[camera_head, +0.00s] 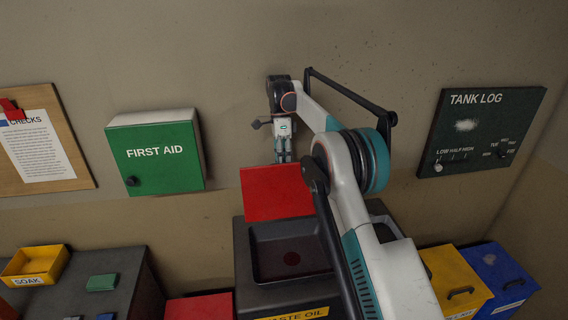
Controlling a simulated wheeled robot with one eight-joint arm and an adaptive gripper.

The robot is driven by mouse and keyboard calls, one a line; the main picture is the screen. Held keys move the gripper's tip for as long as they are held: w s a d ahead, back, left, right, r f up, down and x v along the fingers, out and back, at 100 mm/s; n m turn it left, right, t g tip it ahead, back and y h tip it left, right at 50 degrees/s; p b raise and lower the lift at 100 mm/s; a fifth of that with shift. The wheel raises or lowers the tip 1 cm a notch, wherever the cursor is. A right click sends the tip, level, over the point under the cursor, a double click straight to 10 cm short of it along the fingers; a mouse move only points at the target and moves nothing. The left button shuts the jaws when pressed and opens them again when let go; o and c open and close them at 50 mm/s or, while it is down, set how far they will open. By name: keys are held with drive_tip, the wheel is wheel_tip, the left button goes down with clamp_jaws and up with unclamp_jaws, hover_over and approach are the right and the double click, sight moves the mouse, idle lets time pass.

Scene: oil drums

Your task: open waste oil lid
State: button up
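The waste oil bin (247,265) is a dark grey box with a yellow "WASTE OIL" label, partly hidden by my arm. Its red lid (276,195) stands raised at the back, showing a broad face. The recessed top is uncovered, with a dark red round spot in it. My gripper (284,159) points down at the top edge of the red lid. Its fingertips meet or overlap that edge; I cannot tell whether they touch or grip it. The two fingers look close together.
A green first aid box (158,152) and a dark tank log board (482,130) hang on the wall. A grey bench with a yellow soak tray (36,264) is at left. Yellow (453,280) and blue (497,278) bins stand at right, beyond my arm.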

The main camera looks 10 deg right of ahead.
drive_tip(key=shift+s+r, duration=0.5)
drive_tip(key=shift+s, duration=0.1)
drive_tip(key=shift+w+f, duration=0.1)
drive_tip(key=shift+w, duration=0.3)
wheel_tip(320, 180, up, 10)
drive_tip(key=shift+s, duration=0.35)
